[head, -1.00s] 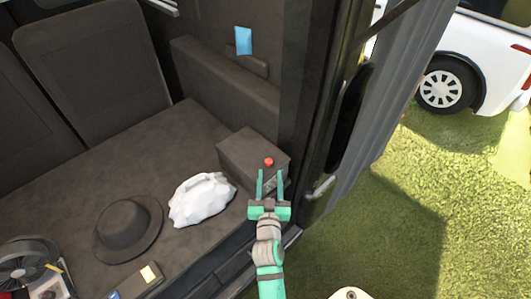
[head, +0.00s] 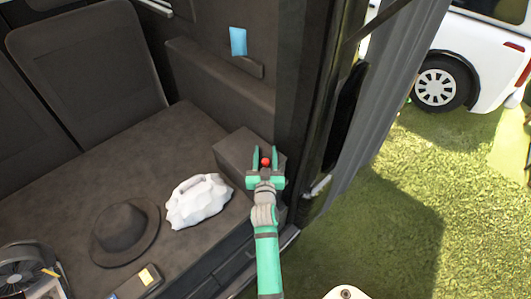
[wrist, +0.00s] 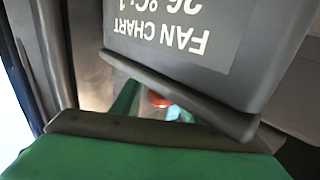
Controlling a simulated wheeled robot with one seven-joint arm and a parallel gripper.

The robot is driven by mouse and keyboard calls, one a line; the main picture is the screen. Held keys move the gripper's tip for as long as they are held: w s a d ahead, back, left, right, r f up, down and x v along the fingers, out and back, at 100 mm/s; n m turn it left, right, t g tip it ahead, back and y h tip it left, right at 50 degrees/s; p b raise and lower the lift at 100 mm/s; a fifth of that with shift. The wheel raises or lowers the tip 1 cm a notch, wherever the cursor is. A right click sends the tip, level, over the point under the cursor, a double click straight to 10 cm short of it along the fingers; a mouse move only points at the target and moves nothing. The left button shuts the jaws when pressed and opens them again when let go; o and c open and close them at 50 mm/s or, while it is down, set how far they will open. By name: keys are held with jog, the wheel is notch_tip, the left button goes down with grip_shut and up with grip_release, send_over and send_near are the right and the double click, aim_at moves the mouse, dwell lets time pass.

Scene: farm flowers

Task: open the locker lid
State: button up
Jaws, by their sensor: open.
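The locker (head: 237,152) is a dark grey box at the right end of the dark bench, and its lid looks down. A red knob (head: 265,161) shows between the two green fingers of my gripper (head: 270,153). The gripper is open at the locker, one finger on each side of the knob in the picture; I cannot tell whether they touch it. In the wrist view, the red knob (wrist: 158,100) is partly hidden behind a dark edge (wrist: 180,94). A grey face with an upside-down "FAN CHART" label (wrist: 170,32) fills the upper part.
A crumpled white bag (head: 198,201) lies left of the locker, and a dark hat (head: 125,232) lies further left. A fan (head: 22,268) stands at the lower left. The door frame (head: 318,120) rises close on the right. Grass and a white vehicle (head: 490,60) are outside.

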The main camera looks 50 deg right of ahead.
jog(key=shift+w+d, duration=0.1)
jog(key=shift+c, duration=0.5)
grip_shut()
jog(key=shift+r, duration=0.1)
